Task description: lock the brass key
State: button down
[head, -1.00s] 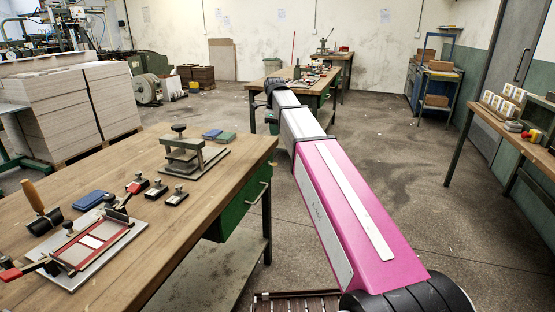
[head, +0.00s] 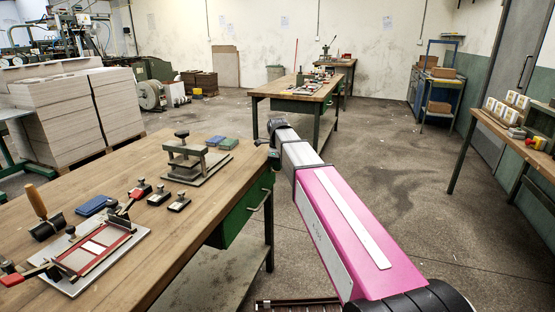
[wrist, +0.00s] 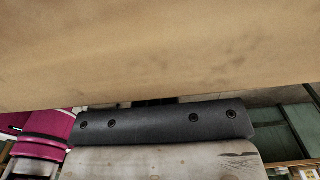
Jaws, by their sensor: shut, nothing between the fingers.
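I cannot make out a brass key in either view. My gripper (head: 273,156) is small at the far end of my arm in the head view, at the right edge of the near wooden bench (head: 130,165). It looks shut and empty; its fingertips are hard to make out. In the wrist view, a plain tan surface fills the top, and a dark grey bar with several bolts (wrist: 160,121) crosses below it. I cannot tell what the bar belongs to.
The near bench holds a small press (head: 190,162), a red-framed jig (head: 95,248), blue and green pads, and black-knobbed blocks. A second bench (head: 300,87) stands behind. A side bench (head: 510,140) is at right. The floor between is open.

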jog(key=shift+f, duration=0.35)
jog(key=shift+s+f+t+h, duration=0.1)
jog(key=shift+s+t+h, duration=0.25)
jog(key=shift+t, duration=0.45)
jog(key=t, duration=0.1)
jog(key=t+h, duration=0.1)
jog(key=shift+s+a+f+t, duration=0.2)
jog(key=shift+f+t, duration=0.1)
dwell(0.4)
dwell(0.4)
jog(key=shift+w, duration=0.1)
dwell(0.4)
jog(key=shift+w+d+r, duration=0.25)
jog(key=shift+w, duration=0.35)
